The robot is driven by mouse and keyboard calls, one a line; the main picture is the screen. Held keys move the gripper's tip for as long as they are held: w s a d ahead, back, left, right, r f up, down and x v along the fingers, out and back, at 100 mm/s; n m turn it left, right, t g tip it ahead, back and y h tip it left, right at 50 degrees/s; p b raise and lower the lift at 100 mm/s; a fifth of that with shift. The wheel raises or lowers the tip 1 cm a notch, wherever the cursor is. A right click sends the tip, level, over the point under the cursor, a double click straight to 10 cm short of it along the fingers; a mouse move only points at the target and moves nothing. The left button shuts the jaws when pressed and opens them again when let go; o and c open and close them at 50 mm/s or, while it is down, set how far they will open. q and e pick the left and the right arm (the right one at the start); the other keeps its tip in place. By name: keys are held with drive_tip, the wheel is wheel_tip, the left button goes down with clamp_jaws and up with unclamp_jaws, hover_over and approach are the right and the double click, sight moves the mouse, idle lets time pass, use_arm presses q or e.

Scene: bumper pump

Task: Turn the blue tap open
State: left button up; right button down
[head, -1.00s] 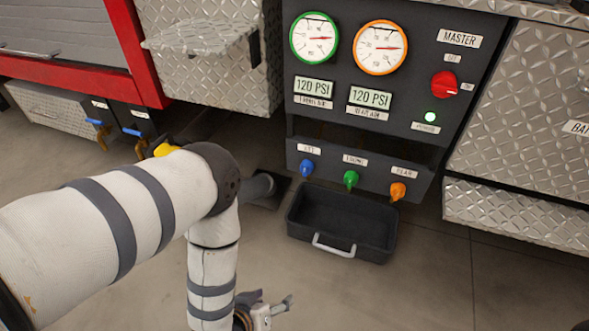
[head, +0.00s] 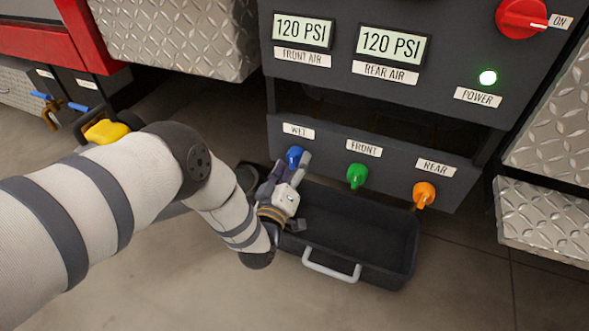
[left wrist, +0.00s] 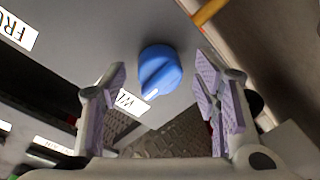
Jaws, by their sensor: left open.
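The blue tap (head: 294,155) sits under the WET label on the lower dark panel in the head view. In the left wrist view the blue tap (left wrist: 159,70) shows as a round knob with a white pointer mark, ahead of and between the fingers. My left gripper (head: 287,180) is just below the tap in the head view, partly covering the area under it. In the left wrist view the left gripper (left wrist: 163,98) is open, with its purple-padded fingers apart and nothing between the pads. Contact with the tap cannot be seen. My right gripper is not in view.
A green tap (head: 357,175) and an orange tap (head: 424,194) are to the right on the same panel. A black tray (head: 398,262) with a grey handle lies on the floor below. The green power light (head: 487,77) is lit. Open floor lies in front.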

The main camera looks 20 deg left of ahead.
use_arm(q)
drive_tip(key=shift+w, duration=0.25)
drive_tip(key=c, duration=1.1)
drive_tip(key=shift+c, duration=0.2)
drive_tip(key=shift+m, duration=0.4)
drive_tip(key=m, duration=0.4)
drive_tip(key=shift+p, duration=0.4)
drive_tip(key=m, duration=0.4)
drive_tip(key=shift+a+f+m+t+h, duration=0.1)
drive_tip(key=shift+a+m+t+h, duration=0.05)
drive_tip(key=shift+m+t+h, duration=0.2)
drive_tip(key=m, duration=0.5)
drive_tip(key=shift+a, duration=0.1)
drive_tip(key=shift+a+m+h+p, duration=0.1)
drive_tip(key=shift+m+h+p, duration=0.3)
drive_tip(key=shift+m, duration=1.95)
